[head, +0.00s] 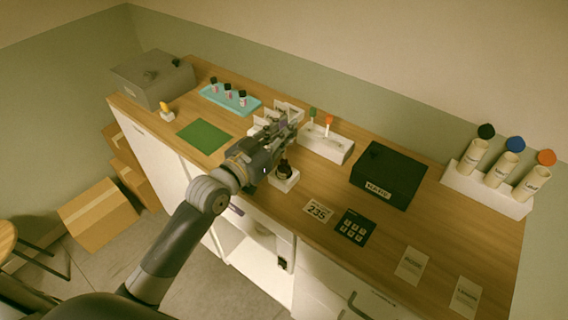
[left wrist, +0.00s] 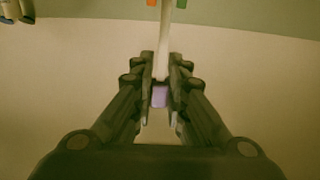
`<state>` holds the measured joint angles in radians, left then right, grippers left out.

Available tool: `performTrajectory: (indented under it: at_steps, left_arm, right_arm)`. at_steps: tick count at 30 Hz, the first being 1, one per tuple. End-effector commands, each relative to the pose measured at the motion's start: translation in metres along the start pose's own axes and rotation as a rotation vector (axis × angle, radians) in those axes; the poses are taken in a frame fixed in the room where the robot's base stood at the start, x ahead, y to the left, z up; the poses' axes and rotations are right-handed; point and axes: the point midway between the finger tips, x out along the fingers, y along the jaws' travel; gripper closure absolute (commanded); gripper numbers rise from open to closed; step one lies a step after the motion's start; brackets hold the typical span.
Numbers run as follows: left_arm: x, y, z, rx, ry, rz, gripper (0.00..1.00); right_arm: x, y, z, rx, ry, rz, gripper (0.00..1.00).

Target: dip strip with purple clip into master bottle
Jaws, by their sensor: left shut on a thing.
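My left gripper (head: 290,128) is over the middle of the counter, and its fingers (left wrist: 160,92) are shut on a purple clip (left wrist: 160,97). A pale strip (left wrist: 165,40) runs up from the clip in the left wrist view. In the head view the clip and strip are hard to make out. A small dark bottle (head: 284,167), which may be the master bottle, stands in a white holder (head: 283,181) just below the gripper in the picture, partly hidden by it. The strip appears apart from this bottle. My right gripper is not in view.
A white block (head: 326,146) with green (head: 312,111) and orange (head: 329,121) clips stands right of the gripper. A black box (head: 388,176) is farther right. A teal tray (head: 230,100) holds several small bottles. A green mat (head: 203,136) lies clear at left.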

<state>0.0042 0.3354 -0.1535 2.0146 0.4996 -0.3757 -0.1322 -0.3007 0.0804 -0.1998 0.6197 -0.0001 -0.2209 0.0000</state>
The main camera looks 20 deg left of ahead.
Motion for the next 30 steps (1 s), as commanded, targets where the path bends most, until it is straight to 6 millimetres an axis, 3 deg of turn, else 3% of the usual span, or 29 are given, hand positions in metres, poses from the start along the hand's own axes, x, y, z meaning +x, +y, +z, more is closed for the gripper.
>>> performTrajectory:
  at_steps: [30]
  left_arm:
    - [0.0, 0.0, 0.013, 0.0, 0.0, 0.0, 0.96]
  right_arm:
    - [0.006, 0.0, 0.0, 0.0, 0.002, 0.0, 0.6]
